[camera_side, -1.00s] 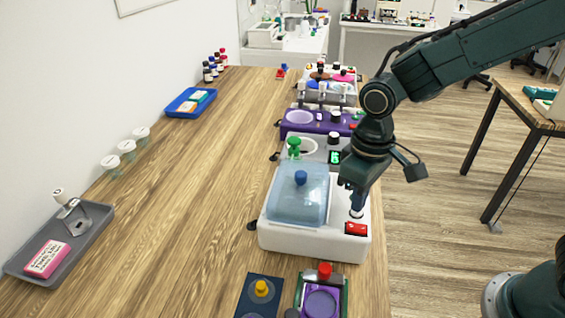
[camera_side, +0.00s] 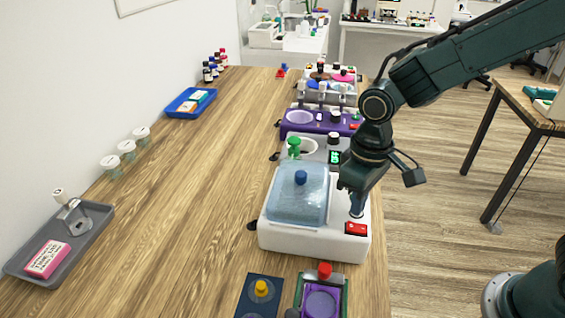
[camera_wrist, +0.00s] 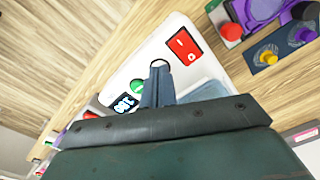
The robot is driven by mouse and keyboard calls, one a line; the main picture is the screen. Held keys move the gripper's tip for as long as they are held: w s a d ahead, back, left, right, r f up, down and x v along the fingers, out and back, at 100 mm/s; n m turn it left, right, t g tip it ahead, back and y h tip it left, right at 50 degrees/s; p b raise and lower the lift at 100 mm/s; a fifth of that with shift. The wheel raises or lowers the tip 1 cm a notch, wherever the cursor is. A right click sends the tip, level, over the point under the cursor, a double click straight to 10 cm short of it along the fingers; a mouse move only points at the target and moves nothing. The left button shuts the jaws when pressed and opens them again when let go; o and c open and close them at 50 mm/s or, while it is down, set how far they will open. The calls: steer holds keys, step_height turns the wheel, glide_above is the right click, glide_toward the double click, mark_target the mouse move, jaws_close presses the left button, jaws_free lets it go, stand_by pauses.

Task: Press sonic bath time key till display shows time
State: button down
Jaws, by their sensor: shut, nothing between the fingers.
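The sonic bath (camera_side: 290,238) is a white box with a pale blue, see-through lid (camera_side: 297,200) and a blue knob. A red rocker switch (camera_side: 356,229) sits at its near right corner; it also shows in the wrist view (camera_wrist: 187,45). My gripper (camera_side: 357,213) is shut and empty, tips pointing down at the right-hand panel. In the wrist view my fingertips (camera_wrist: 160,66) are at a round dark-rimmed key (camera_wrist: 160,61), partly covering it; contact is unclear. Beside them are a green round key (camera_wrist: 137,86) and a lit display (camera_wrist: 125,104), its digits hard to read.
In front are a dark blue pad (camera_side: 250,302) and a red-knobbed device (camera_side: 325,271). The table's middle is clear.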

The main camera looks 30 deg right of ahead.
step_height(320, 180, up, 8)
stand_by(1.4)
stand_by(0.3)
steer(key=s+d+r+m+t, duration=0.1)
steer(key=s+d+r+t, duration=0.1)
steer(key=s+d, duration=0.4)
steer(key=s+d+r+m+t, duration=0.2)
steer(key=s+d+r+t, duration=0.1)
steer(key=s+d, duration=0.3)
steer(key=shift+s+d+r+t, duration=0.3)
steer(key=shift+s+r, duration=0.4)
steer(key=shift+s, duration=0.65)
steer(key=shift+w+a, duration=0.1)
steer(key=shift+w, duration=0.05)
stand_by(1.2)
